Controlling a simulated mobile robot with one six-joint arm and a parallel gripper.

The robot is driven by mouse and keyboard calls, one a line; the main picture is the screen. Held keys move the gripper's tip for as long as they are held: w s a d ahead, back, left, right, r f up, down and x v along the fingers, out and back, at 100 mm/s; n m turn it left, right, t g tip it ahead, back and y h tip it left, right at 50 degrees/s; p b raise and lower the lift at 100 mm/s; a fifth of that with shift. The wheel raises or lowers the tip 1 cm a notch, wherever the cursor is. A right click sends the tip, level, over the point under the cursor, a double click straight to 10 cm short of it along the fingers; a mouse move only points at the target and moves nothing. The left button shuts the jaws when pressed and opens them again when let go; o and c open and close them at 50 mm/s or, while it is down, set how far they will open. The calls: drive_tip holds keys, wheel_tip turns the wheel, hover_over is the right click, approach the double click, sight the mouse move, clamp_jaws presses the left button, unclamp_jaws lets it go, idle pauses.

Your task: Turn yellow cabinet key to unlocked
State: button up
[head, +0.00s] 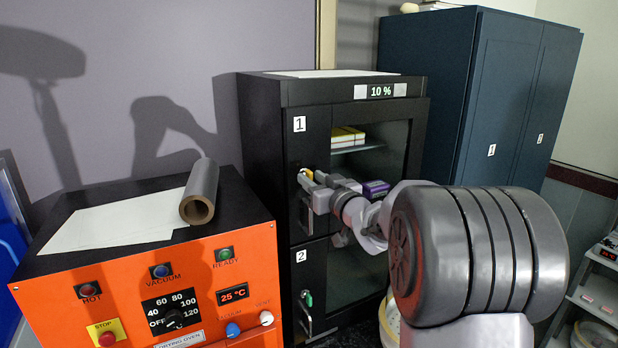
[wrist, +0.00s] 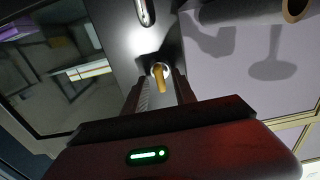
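The yellow key (head: 308,173) is in the lock of door 1, on the upper left of the black cabinet (head: 262,150). In the wrist view the yellow key (wrist: 161,78) stands out from a round metal lock. My gripper (head: 311,183) is at the lock, its fingers around the key. In the wrist view the fingers of my gripper (wrist: 163,84) lie on either side of the key, with a gap showing, so it looks open. The head view mostly hides the key behind the gripper.
A green key (head: 308,299) is in door 2 below, beside a metal handle (head: 304,318). A handle (wrist: 145,12) shows near the yellow key. A blue cabinet (head: 430,80) stands right.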

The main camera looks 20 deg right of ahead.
drive_tip(key=shift+w, duration=0.3)
drive_tip(key=shift+s, duration=0.1)
clamp_jaws()
drive_tip(key=shift+n+b, duration=0.3)
drive_tip(key=shift+b, duration=0.05)
drive_tip(key=n+b, duration=0.4)
drive_tip(key=n, duration=0.1)
drive_tip(key=n+b, duration=0.4)
drive_tip(key=n, duration=0.2)
drive_tip(key=n+b, duration=0.4)
drive_tip(key=n, duration=0.2)
drive_tip(key=shift+a+f, duration=0.2)
drive_tip(key=shift+a, duration=0.05)
drive_tip(key=shift+n+b, duration=0.3)
